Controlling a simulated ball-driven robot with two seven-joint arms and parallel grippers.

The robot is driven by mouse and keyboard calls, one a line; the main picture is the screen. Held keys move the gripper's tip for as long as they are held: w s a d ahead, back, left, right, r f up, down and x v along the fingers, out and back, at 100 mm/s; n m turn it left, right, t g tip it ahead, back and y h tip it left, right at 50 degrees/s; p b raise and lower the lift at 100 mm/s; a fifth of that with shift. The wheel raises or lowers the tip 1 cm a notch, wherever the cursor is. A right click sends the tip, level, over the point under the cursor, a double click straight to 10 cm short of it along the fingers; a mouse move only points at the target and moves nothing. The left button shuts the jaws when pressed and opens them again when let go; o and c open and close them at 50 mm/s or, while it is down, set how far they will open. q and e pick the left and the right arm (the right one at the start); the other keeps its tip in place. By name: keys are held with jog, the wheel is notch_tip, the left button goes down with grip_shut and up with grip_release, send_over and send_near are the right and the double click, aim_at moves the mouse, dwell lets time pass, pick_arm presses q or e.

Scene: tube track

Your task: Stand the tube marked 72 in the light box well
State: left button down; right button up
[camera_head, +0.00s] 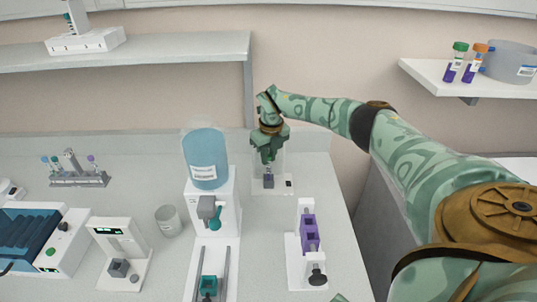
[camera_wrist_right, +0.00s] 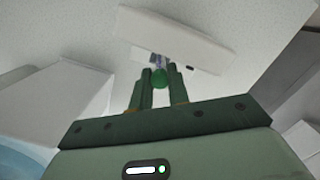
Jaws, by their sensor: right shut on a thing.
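My right gripper (camera_head: 268,158) is over the back of the bench, pointing down, in front of a white upright device with a flat base, which looks like the light box (camera_head: 284,184). The white light box (camera_wrist_right: 175,38) lies just beyond the cap in that view. A small dark purple-grey block (camera_head: 268,181) shows below the fingers on the device. The tube's body is mostly hidden and its number cannot be read. My left gripper is not in view.
A blue water bottle on a white dispenser (camera_head: 206,165) stands left of my gripper. A white stand with purple blocks (camera_head: 309,238) is in front, to the right. A tube rack (camera_head: 78,178) is at the left. Two capped tubes (camera_head: 467,65) stand on the right wall shelf.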

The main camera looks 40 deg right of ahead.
jog(key=o, duration=0.9)
jog(key=shift+c, duration=0.2)
jog(key=shift+r, duration=0.1)
notch_tip(320, 180, up, 16)
jog(key=s+p, duration=0.1)
jog(key=p, duration=0.1)
jog(key=shift+s, duration=0.3)
jog(key=shift+a, duration=0.1)
